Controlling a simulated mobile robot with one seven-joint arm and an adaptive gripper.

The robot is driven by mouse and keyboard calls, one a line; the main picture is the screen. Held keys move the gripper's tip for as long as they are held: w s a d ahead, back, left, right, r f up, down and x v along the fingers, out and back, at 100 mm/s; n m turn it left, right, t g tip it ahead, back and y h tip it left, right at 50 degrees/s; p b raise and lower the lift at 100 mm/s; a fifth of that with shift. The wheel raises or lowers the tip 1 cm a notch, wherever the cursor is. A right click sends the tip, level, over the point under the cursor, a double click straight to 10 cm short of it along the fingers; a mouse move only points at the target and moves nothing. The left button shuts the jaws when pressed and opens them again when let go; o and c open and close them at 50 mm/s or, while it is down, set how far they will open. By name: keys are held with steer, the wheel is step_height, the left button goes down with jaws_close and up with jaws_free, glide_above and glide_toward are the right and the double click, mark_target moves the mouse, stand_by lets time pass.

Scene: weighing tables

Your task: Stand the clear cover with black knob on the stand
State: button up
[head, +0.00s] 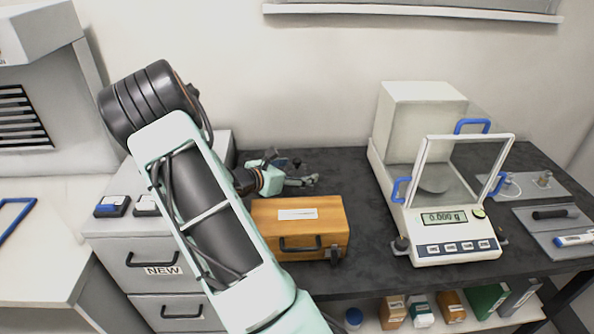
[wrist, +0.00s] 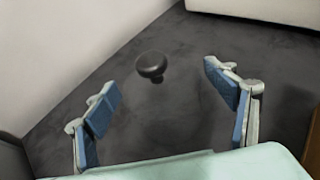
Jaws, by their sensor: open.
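The black knob (wrist: 152,66) of the clear cover shows in the wrist view, over the dark tabletop. The clear body below it can hardly be made out. My gripper (wrist: 160,82) is open and empty, with one blue-padded finger on each side of the knob's line and the knob slightly beyond the fingertips. In the head view my gripper (head: 294,170) is low over the table behind the orange case, partly hidden by my arm. I cannot make out the stand in either view.
An orange case (head: 334,212) stands close in front of my gripper. A balance (head: 455,248) with an open glass front and blue handles stands to the right. Grey mats (head: 560,222) with small items lie farther right. The dark table (head: 350,165) between case and balance is clear.

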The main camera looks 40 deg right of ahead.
steer(key=shift+a+r, duration=0.1)
steer(key=shift+r, duration=0.15)
steer(key=v, duration=1.1)
steer(key=shift+a, duration=0.4)
steer(key=shift+r, duration=0.1)
